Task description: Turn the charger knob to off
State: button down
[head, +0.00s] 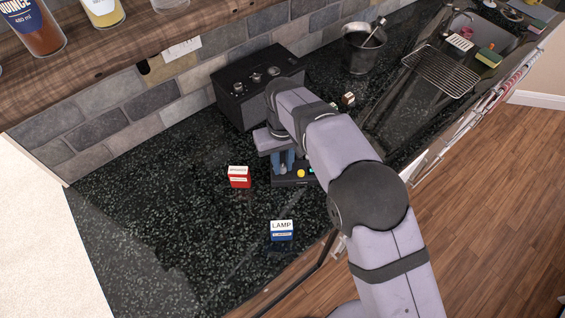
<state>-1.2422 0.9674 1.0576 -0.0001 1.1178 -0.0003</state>
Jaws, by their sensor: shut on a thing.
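The charger (292,180) is a low black unit on the dark speckled counter, partly covered by my arm. A yellow round part and a small cyan light show on its top. My gripper (284,168) points down over its left part, with blue fingers closed on the charger knob. The knob itself is hidden between the fingers, so its setting cannot be read.
A black box with several knobs (257,88) stands behind, against the tiled wall. A red box (239,177) and a blue LAMP box (281,230) stand left and in front. A dark bucket (361,52) and wire rack (440,72) are at back right. The left counter is clear.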

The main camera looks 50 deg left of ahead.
aim_at(282, 166)
jog(key=n, duration=0.7)
jog(key=shift+a, duration=0.1)
jog(key=n, duration=0.4)
jog(key=shift+r, duration=0.1)
jog(key=shift+n, duration=1.8)
jog(key=c, duration=1.6)
grip_release()
jog(key=shift+r+b, duration=1.35)
jog(key=shift+r, duration=2.3)
